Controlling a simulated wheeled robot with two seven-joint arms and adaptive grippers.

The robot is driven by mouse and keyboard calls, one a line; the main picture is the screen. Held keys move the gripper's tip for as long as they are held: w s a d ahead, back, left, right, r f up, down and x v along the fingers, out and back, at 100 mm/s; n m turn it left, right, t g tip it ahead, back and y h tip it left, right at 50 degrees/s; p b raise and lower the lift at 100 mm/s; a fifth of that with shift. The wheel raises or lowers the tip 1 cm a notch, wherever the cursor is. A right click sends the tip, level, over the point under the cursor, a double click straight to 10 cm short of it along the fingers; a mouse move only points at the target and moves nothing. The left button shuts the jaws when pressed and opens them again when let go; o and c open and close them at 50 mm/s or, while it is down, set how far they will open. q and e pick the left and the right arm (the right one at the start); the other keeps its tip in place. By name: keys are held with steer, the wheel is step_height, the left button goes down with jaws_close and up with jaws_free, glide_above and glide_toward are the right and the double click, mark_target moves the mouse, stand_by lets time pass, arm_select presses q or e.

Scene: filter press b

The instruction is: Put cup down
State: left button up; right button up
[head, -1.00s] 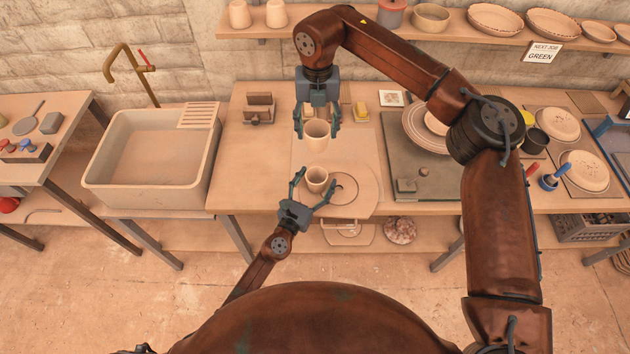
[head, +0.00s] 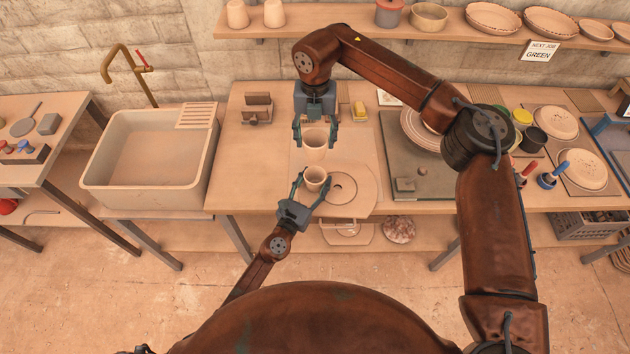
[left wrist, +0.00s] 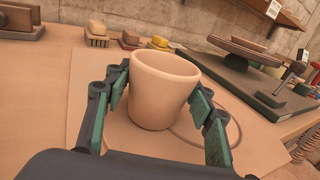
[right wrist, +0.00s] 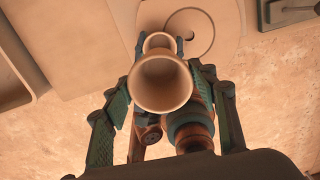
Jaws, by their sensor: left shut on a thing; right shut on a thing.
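My left gripper (head: 312,183) is shut on a small beige cup (head: 316,179), which stands upright by the worktable's front edge. In the left wrist view the cup (left wrist: 165,90) sits between the two fingers. My right gripper (head: 316,135) points down from above and is shut on a larger beige cup (head: 314,148), just behind the small one. In the right wrist view the larger cup (right wrist: 162,84) shows its open mouth, with the small cup (right wrist: 158,42) partly hidden beyond it. I cannot tell whether the larger cup touches the surface.
A pale board (head: 358,150) lies under the cups. A dark mat (head: 410,170) with plates is further right. A wooden block stand (head: 258,110) and a sink (head: 150,160) are to the left.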

mark_target(315, 161)
step_height(315, 161, down, 10)
steer(key=shift+f, duration=0.1)
stand_by(0.4)
steer(key=shift+f, duration=0.2)
steer(key=shift+f, duration=0.35)
steer(key=o, duration=1.2)
steer(key=shift+o, duration=0.2)
step_height(315, 161, up, 13)
steer(key=shift+r, duration=0.1)
